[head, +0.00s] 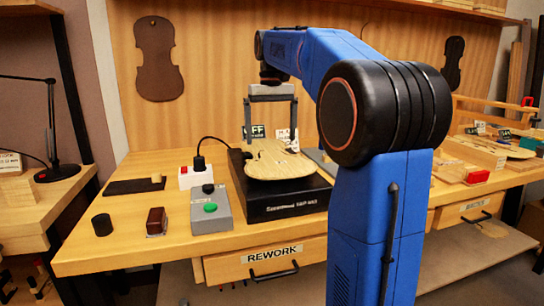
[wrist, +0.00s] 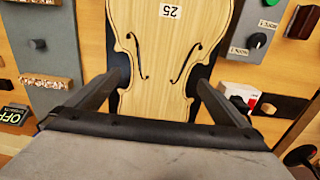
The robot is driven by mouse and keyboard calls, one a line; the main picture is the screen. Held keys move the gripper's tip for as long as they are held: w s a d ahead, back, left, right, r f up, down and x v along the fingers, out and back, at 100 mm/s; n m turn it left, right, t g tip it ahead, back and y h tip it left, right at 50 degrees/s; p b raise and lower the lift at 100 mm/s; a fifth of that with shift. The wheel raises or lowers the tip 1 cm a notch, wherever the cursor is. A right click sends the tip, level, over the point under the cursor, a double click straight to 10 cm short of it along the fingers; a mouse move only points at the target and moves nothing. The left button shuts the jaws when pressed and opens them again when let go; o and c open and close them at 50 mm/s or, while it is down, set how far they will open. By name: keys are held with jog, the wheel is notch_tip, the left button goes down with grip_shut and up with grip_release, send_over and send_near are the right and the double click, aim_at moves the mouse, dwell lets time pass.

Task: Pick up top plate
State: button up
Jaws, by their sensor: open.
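The top plate (head: 275,160) is a pale wooden violin plate lying on a black box-like device (head: 285,200) on the bench. In the wrist view the plate (wrist: 165,60) shows two dark f-holes and a label reading 25. My gripper (head: 271,132) is open above the plate's far part, in the head view. In the wrist view my gripper (wrist: 162,82) has one finger on each side of the plate's narrow waist. Whether the fingers touch its edges I cannot tell. The plate's near end in the wrist view is hidden behind my gripper body.
A grey control box (head: 211,222) with a green button and a white-and-red box (head: 197,178) with a plug stand left of the device. A brown block (head: 156,222), black cylinder (head: 102,224) and dark mat (head: 135,186) lie further left. An OFF sign (head: 257,131) stands behind.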

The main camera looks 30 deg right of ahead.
aim_at(271, 151)
jog(key=shift+f, duration=2.05)
jog(key=c, duration=0.8)
